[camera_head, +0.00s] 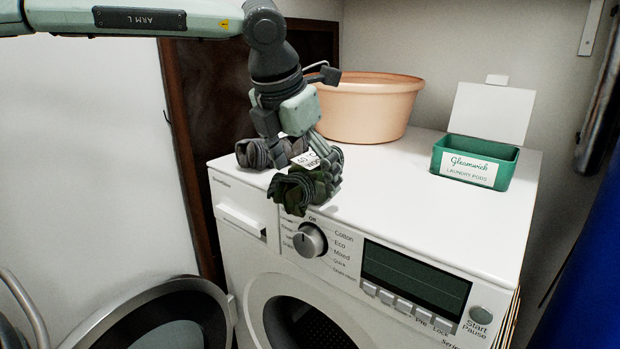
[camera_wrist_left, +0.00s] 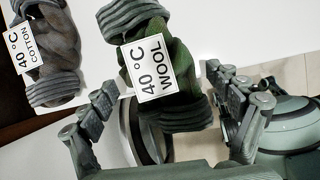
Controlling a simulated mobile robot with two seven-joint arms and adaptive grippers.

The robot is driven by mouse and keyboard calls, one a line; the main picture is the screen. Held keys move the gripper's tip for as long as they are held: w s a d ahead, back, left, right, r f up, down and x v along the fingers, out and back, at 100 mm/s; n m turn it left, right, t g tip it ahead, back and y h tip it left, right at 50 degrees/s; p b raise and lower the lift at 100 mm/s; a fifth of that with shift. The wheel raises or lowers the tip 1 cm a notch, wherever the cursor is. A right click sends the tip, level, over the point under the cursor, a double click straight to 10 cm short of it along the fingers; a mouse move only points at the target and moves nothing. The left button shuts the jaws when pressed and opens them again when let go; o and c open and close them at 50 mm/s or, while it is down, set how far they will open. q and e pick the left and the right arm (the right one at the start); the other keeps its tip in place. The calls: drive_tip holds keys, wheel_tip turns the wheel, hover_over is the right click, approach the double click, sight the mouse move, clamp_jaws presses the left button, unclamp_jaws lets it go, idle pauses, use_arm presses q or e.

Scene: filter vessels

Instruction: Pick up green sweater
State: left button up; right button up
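The green sweater (camera_head: 297,192) is a rolled, dark green camouflage-like bundle on the front left of the washing machine top. In the left wrist view the sweater (camera_wrist_left: 180,62) carries a white tag reading "40 °C WOOL". My left gripper (camera_head: 303,163) is over it, pointing down. In the left wrist view the left gripper (camera_wrist_left: 162,82) has its fingers spread, one on each side of the sweater; I cannot tell whether they touch it. The fingers partly hide the sweater in the head view. My right gripper is not in view.
A grey bundle (camera_head: 256,153) tagged cotton lies just left of the sweater. A peach basin (camera_head: 368,108) stands behind, and a green laundry pod box (camera_head: 474,160) at right. The washing machine (camera_head: 430,215) has clear top space between. Its round door (camera_head: 160,318) hangs open.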

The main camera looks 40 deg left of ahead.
use_arm(q)
drive_tip(key=c, duration=1.1)
drive_tip(key=shift+r, duration=0.1)
drive_tip(key=shift+c, duration=0.2)
